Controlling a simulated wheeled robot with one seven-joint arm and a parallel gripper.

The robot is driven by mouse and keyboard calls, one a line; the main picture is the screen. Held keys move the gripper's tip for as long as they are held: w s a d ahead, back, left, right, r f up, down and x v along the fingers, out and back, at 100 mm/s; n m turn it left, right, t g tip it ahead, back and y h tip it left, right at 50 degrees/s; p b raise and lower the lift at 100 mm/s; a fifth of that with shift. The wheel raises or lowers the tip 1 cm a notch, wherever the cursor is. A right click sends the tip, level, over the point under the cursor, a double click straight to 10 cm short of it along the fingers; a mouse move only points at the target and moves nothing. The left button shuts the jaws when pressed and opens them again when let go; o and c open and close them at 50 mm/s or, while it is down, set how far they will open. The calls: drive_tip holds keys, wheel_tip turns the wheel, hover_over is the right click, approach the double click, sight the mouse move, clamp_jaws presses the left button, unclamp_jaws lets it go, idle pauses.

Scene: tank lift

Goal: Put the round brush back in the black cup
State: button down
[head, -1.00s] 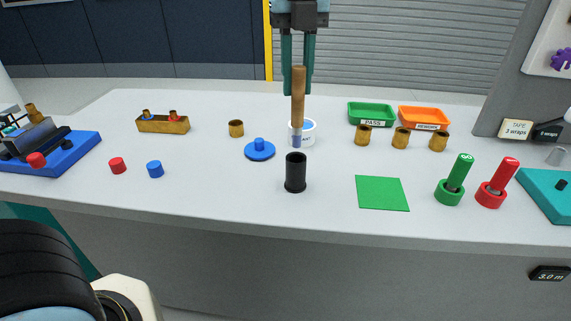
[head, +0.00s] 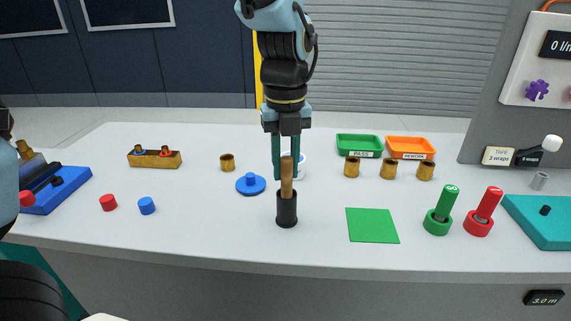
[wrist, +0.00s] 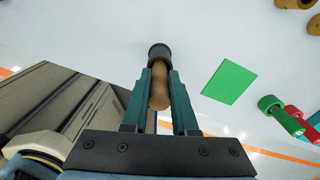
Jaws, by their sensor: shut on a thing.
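The round brush (head: 286,190) has a wooden handle and is upright in the head view. Its lower part is inside the mouth of the black cup (head: 287,213), and the bristles are hidden. My gripper (head: 286,176) is above the cup, with its green fingers on both sides of the handle and shut on it. In the wrist view the handle (wrist: 160,88) lies between the fingers (wrist: 160,75) and points to the cup (wrist: 159,52). Whether the brush touches the cup's bottom cannot be seen.
A white jar (head: 301,170) stands just behind my fingers, and a blue lid (head: 251,185) lies to the left. A green square (head: 372,225) lies right of the cup. Green (head: 440,213) and red (head: 483,213) handled tools stand farther right. The table's front edge is close.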

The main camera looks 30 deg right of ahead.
drive_tip(key=shift+f, duration=0.2)
drive_tip(key=c, duration=0.7)
unclamp_jaws()
drive_tip(key=shift+r, duration=0.1)
wheel_tip(320, 180, up, 12)
drive_tip(key=shift+r+b, duration=0.15)
drive_tip(key=shift+b, duration=0.45)
drive_tip(key=w+a+f+n, duration=0.5)
drive_tip(key=w+a+n, duration=0.2)
drive_tip(key=a+n, duration=0.25)
drive_tip(key=w+a+f+n, duration=0.55)
drive_tip(key=a+n, duration=0.25)
drive_tip(key=n, duration=0.2)
drive_tip(key=a+f+n, duration=0.3)
drive_tip(key=a+n, duration=0.6)
drive_tip(key=a+f+n+t, duration=0.1)
drive_tip(key=a+f+n, duration=0.2)
drive_tip(key=a+n, duration=0.6)
drive_tip(key=shift+s+f+n+t, duration=0.2)
drive_tip(key=shift+f+n+t, duration=0.15)
drive_tip(key=shift+n, duration=0.4)
